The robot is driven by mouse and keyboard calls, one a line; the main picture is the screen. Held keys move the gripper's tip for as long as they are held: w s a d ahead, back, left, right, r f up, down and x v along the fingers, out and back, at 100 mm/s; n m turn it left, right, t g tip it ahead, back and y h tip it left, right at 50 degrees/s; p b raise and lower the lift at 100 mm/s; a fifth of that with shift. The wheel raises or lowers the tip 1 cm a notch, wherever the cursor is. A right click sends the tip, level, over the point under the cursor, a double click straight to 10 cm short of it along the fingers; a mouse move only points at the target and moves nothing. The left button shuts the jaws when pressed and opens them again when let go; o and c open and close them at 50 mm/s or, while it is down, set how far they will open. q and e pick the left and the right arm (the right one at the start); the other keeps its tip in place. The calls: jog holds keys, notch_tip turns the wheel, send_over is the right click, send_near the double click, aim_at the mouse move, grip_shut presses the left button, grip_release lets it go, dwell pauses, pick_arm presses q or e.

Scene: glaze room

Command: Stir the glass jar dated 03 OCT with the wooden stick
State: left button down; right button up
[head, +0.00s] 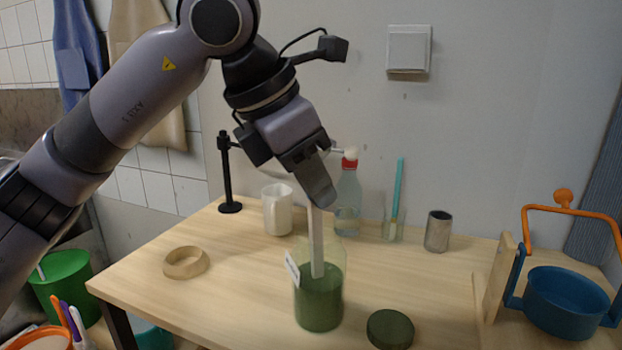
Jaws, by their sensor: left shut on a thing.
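A glass jar (319,311) holding dark green glaze stands near the front of the wooden table. A label (292,269) is on its left side, seen edge-on, and I cannot read its date. My left gripper (322,203) is above the jar, pointing down, shut on the top of the pale wooden stick (316,240). The stick is near upright, and its lower end is inside the jar at the green glaze. How deep the tip goes is hidden. My right gripper is not in view.
A dark green lid (390,329) lies right of the jar. A tan ring (185,263) is at left. A white mug (278,209), red-capped bottle (347,200), glass with a teal stick (397,200) and metal cup (437,231) stand behind. A blue pot (566,302) is at right.

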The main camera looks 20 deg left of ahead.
pick_arm(q)
jog(key=r+p, duration=0.3)
jog(key=shift+s+r, duration=0.25)
jog(key=shift+r, duration=0.15)
notch_tip(320, 180, up, 8)
jog(key=s+p, duration=0.1)
jog(key=p, duration=0.5)
jog(key=shift+s, duration=0.2)
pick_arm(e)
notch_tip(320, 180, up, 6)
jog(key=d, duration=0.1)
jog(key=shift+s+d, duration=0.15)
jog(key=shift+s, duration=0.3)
pick_arm(q)
jog(key=shift+d+r, duration=0.1)
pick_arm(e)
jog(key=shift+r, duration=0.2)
